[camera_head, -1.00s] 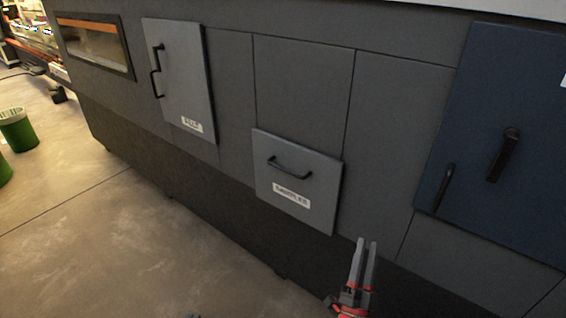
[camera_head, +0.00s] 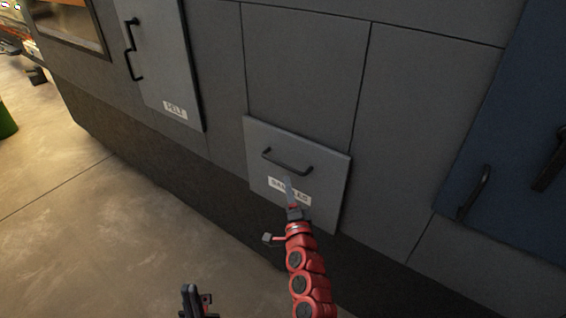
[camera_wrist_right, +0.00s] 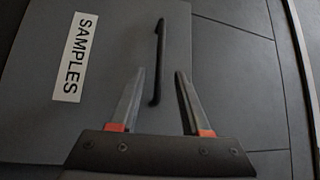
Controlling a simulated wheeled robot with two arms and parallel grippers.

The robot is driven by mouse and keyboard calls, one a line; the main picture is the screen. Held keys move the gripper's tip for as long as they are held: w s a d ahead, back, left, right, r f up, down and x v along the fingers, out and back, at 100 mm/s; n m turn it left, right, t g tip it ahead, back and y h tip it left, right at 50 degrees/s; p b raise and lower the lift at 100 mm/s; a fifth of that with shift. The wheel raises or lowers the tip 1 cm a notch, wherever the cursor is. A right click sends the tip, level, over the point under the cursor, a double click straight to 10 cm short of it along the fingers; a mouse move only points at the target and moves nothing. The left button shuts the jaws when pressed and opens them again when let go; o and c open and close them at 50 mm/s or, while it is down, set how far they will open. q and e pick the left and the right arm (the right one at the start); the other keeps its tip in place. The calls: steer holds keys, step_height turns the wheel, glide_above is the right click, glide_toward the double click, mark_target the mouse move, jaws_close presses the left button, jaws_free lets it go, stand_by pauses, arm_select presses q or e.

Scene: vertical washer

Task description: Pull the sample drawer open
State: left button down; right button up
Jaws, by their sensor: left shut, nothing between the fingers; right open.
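The sample drawer (camera_head: 262,145) is a grey panel in the lower machine front, its face against the machine. It has a black bar handle (camera_head: 287,166) and a white label reading SAMPLES (camera_wrist_right: 76,57). My right gripper (camera_head: 288,180) is in front of the drawer, just below the handle, and covers part of the label. In the right wrist view, my right gripper (camera_wrist_right: 160,72) is open. The handle (camera_wrist_right: 158,50) shows between its two fingertips; I cannot tell whether they reach around it. My left gripper (camera_head: 195,292) is shut and empty, low at the bottom edge.
A grey door labelled MELT (camera_head: 160,65) with black handles is at the upper left. A dark blue panel (camera_head: 500,150) with black handles is at the right. Open floor (camera_head: 90,230) lies at the lower left.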

mark_target(283, 165)
steer(key=x, duration=0.9)
steer(key=shift+w, duration=0.25)
jaws_close()
stand_by(1.1)
